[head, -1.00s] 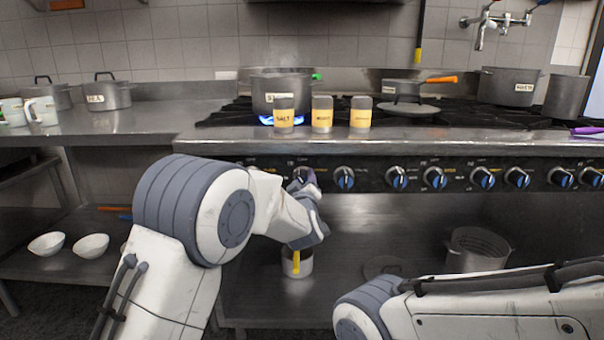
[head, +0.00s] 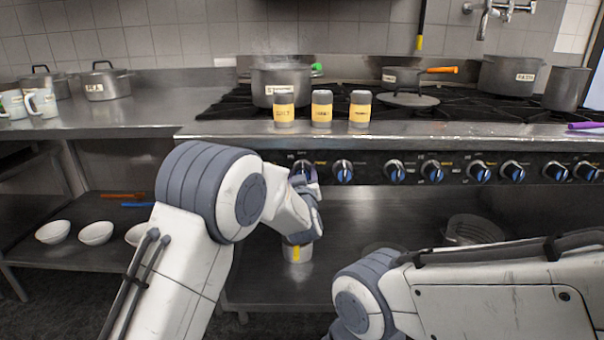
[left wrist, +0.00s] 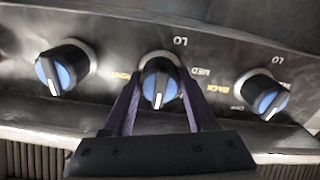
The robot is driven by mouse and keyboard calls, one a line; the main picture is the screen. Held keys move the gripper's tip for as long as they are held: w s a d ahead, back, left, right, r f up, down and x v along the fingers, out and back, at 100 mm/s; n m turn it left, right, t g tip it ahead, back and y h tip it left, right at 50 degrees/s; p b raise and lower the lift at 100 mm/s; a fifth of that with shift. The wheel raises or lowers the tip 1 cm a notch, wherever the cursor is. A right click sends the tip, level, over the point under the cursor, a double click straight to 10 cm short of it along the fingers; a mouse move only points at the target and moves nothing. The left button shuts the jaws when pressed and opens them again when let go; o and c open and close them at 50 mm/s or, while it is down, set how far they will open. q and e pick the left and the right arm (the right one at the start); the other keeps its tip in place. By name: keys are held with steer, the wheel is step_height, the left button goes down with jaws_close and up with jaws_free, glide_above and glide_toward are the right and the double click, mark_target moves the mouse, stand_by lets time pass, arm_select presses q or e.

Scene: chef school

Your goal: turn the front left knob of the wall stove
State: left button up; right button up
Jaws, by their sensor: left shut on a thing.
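The wall stove (head: 420,165) has a row of blue-faced knobs along its dark front panel. My left gripper (head: 307,183) is at the leftmost knob that shows in the head view (head: 303,168). In the left wrist view this knob (left wrist: 161,88) sits between the two purple fingers of my left gripper (left wrist: 160,78), one on each side. The gripper is shut on it. Its white mark points to the bottom of that picture, away from the LO label. My right gripper is out of view.
A pot (head: 289,78) stands on the left burner, with no flame visible under it. Three yellow-labelled shakers (head: 321,110) stand on the stove's front edge. Neighbouring knobs sit on both sides in the left wrist view (left wrist: 62,68). A small can (head: 297,253) is on the shelf below.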

arm_select(q)
steer(key=shift+f, duration=0.15)
steer(key=o, duration=1.4)
steer(key=shift+c, duration=0.2)
steer(key=s+p, duration=0.1)
steer(key=s, duration=0.9)
steer(key=shift+s, duration=0.3)
